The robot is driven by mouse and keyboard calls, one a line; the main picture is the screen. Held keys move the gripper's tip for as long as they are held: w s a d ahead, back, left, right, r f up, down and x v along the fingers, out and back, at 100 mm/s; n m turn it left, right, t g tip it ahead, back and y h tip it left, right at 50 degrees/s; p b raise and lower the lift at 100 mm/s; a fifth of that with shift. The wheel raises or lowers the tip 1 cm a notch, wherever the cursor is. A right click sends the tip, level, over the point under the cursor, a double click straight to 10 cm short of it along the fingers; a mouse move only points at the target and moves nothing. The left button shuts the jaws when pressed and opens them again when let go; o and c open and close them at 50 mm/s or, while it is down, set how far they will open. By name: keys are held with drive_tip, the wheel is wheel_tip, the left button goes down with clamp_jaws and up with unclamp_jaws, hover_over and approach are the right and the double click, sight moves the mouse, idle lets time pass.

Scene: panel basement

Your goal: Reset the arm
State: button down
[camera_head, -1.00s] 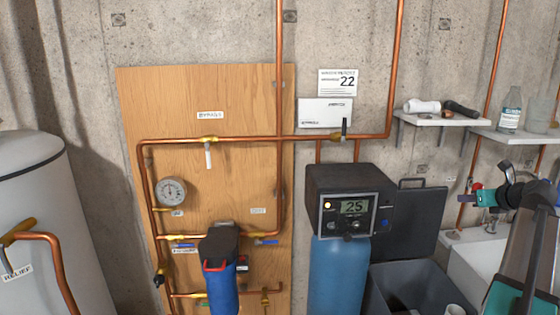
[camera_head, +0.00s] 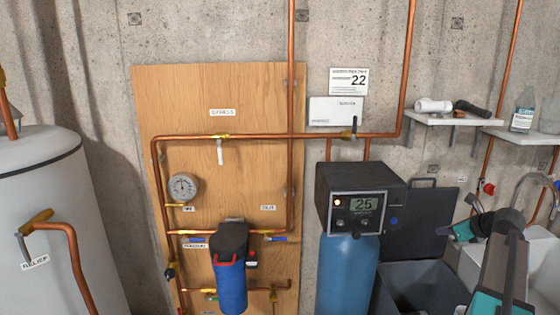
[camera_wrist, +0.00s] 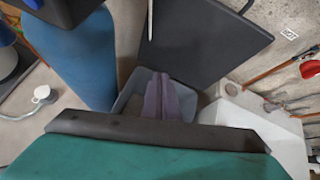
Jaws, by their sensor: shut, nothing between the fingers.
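My arm (camera_head: 500,262) enters at the lower right of the head view, grey with teal parts. My gripper (camera_head: 455,231) points left, in front of the dark bin lid. In the wrist view the purple fingers of my gripper (camera_wrist: 161,98) are together with nothing between them. They appear over the opening of the grey bin, apart from the blue tank. A teal link of mine fills the bottom of the wrist view.
The blue tank (camera_head: 348,275) with its dark control head stands left of the gripper. The grey bin (camera_head: 425,290) with a raised lid (camera_head: 418,225) lies below. A white sink (camera_wrist: 255,125), shelf (camera_head: 440,119) and copper pipes are nearby. A wooden panel (camera_head: 225,90) holds piping.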

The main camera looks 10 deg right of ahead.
drive_tip(key=w+a+f+n+g+y+b, duration=0.15)
drive_tip(key=a+f+n, duration=0.25)
drive_tip(key=a+f, duration=0.65)
drive_tip(key=a+f+n+g+y+p, duration=0.1)
drive_tip(key=a+f+n+g, duration=0.25)
drive_tip(key=a+f, duration=0.7)
drive_tip(key=s+a+f+n+g, duration=0.1)
drive_tip(key=s+a+f+n, duration=0.1)
drive_tip(key=a+f+n, duration=0.3)
drive_tip(key=s+a+f+g+b, duration=0.1)
drive_tip(key=s+a+f, duration=0.15)
drive_tip(key=f, duration=0.45)
drive_tip(key=s+a+f+n+g, duration=0.1)
drive_tip(key=s+a+f+n, duration=0.15)
drive_tip(key=a+f, duration=0.35)
drive_tip(key=s+a+f+n+g, duration=0.2)
drive_tip(key=s+a+f+n, duration=0.3)
drive_tip(key=s, duration=0.5)
drive_tip(key=s+a+f+n+g+h+b, duration=0.1)
drive_tip(key=s+a+f+n+g, duration=0.2)
drive_tip(key=s+a+f+n, duration=0.3)
drive_tip(key=s+a+f+n+g+h+b, duration=0.1)
drive_tip(key=s+a+f+n+g, duration=0.2)
drive_tip(key=s, duration=1.2)
wheel_tip(320, 180, down, 7)
drive_tip(key=a+n, duration=0.3)
drive_tip(key=n, duration=0.2)
drive_tip(key=shift+s, duration=0.3)
drive_tip(key=shift+f+h, duration=0.1)
drive_tip(key=shift+h, duration=0.15)
